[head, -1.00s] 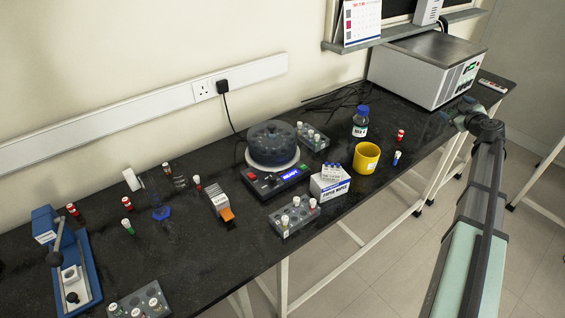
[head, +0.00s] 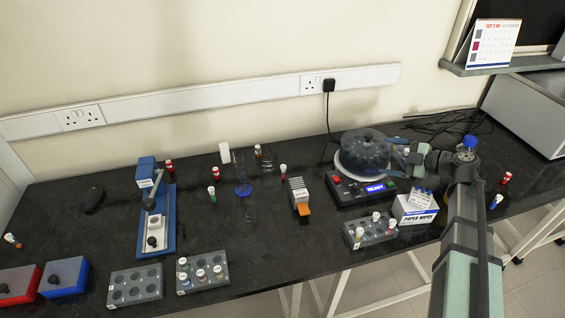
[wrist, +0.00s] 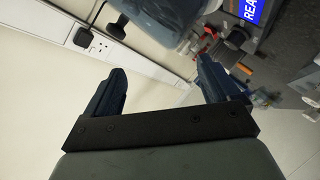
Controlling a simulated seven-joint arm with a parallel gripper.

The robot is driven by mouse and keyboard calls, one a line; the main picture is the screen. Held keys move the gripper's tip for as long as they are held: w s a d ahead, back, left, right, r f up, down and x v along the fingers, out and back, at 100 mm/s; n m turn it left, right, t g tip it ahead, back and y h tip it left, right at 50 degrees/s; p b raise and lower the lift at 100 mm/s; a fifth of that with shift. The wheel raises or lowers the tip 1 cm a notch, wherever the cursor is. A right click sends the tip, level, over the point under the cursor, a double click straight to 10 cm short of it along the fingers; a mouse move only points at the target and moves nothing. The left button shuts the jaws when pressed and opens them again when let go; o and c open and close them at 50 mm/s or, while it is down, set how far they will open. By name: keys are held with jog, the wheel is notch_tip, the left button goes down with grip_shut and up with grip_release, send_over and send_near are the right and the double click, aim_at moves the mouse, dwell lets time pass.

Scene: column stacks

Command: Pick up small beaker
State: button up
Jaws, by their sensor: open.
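A small clear glass beaker (head: 267,163) appears to stand at the back of the black bench, left of centre in the head view. Its outline is faint against the dark top. A clear measuring cylinder with a blue base (head: 243,188) stands just left of it. My gripper (head: 402,155) is far to the right of the beaker, overlapping the right side of the domed device in the head view. In the wrist view my gripper (wrist: 160,78) has its fingers wide apart with nothing between them. I cannot make out the beaker in the wrist view.
The domed device (head: 362,152) with its lit panel is close by my gripper. A blue lever press (head: 155,210), several vials and racks (head: 203,273) occupy the left and front. The wall is behind.

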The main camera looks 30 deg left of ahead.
jog(key=s+a, duration=0.1)
jog(key=a, duration=0.1)
jog(key=s+a+g, duration=0.1)
jog(key=s+a, duration=0.1)
jog(key=s+a+f+g, duration=0.1)
jog(key=a, duration=0.2)
jog(key=shift+s+n, duration=0.2)
jog(key=shift+n, duration=0.1)
jog(key=m+g, duration=0.1)
jog(key=m, duration=0.7)
send_near(261, 153)
jog(key=shift+h, duration=0.5)
jog(key=x, duration=0.9)
jog(key=shift+a+r, duration=0.2)
jog(key=shift+r, duration=0.15)
jog(key=c, duration=1.1)
